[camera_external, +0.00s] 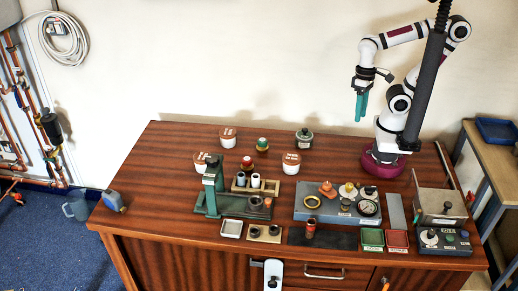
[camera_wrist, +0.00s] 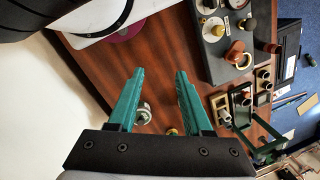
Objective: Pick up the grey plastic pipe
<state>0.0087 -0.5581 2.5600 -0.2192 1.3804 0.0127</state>
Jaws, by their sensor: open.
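A pale grey-white upright pipe (camera_external: 240,181) with a dark open top stands in a small wooden holder (camera_external: 269,191), left of the middle of the bench. A similar pale pipe (camera_external: 256,182) stands beside it; I cannot tell surely which is the grey plastic one. In the wrist view the wooden holder (camera_wrist: 214,102) is at right, with its pieces small and partly hard to make out. My gripper (camera_external: 359,117) is high above the back right of the bench, well away from the pipes. Its teal fingers (camera_wrist: 160,72) are open and empty.
A green press (camera_external: 211,187) stands just left of the holder. A grey fixture board (camera_external: 325,213) with fittings lies to its right. The bench (camera_external: 170,170) is clear at left.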

